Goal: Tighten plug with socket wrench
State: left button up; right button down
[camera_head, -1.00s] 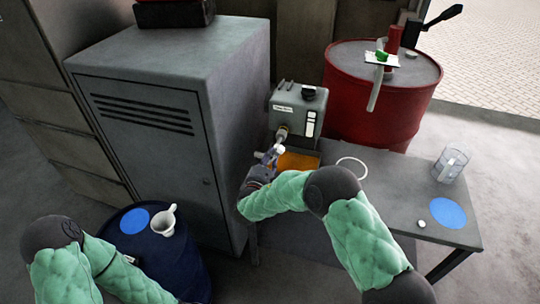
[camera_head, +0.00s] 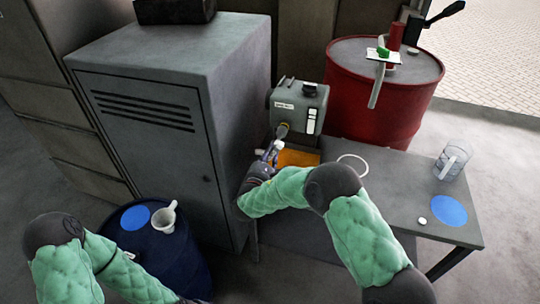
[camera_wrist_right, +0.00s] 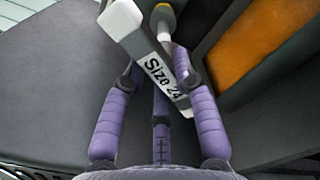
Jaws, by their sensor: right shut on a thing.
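My right gripper (camera_head: 266,163) is in front of the grey machine (camera_head: 300,108) on the table. In the right wrist view, its purple fingers (camera_wrist_right: 158,85) are shut on a pale wrench (camera_wrist_right: 150,62) labelled "Size 24". A round yellowish plug-like part (camera_head: 283,130) is on the machine's front, just above the wrench. A similar yellowish end (camera_wrist_right: 163,18) shows beside the wrench; whether they touch is unclear. My left gripper is out of view.
An orange panel (camera_head: 298,158) lies below the machine. A white ring (camera_head: 352,164), a clear jug (camera_head: 451,165) and a blue disc (camera_head: 449,211) are on the grey table (camera_head: 400,195). A grey cabinet (camera_head: 160,90) stands close left; a red drum (camera_head: 380,105) is behind.

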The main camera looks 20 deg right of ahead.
jog(key=shift+w+d+b, duration=0.4)
jog(key=shift+w, duration=0.2)
jog(key=m+b, duration=0.2)
jog(key=b, duration=0.1)
jog(key=shift+f+b, duration=0.2)
jog(key=shift+b, duration=0.1)
jog(key=shift+m+b, duration=0.4)
jog(key=shift+m, duration=0.1)
jog(key=shift+r+m, duration=0.2)
jog(key=shift+m, duration=0.9)
jog(key=m, duration=0.4)
jog(key=shift+s+d, duration=0.1)
jog(key=shift+d, duration=0.05)
jog(key=m, duration=0.4)
jog(key=shift+f+m, duration=0.15)
jog(key=shift+m, duration=0.25)
jog(key=m, duration=0.3)
jog(key=shift+s+d+f+m, duration=0.1)
jog(key=shift+m, duration=0.3)
jog(key=shift+n, duration=0.3)
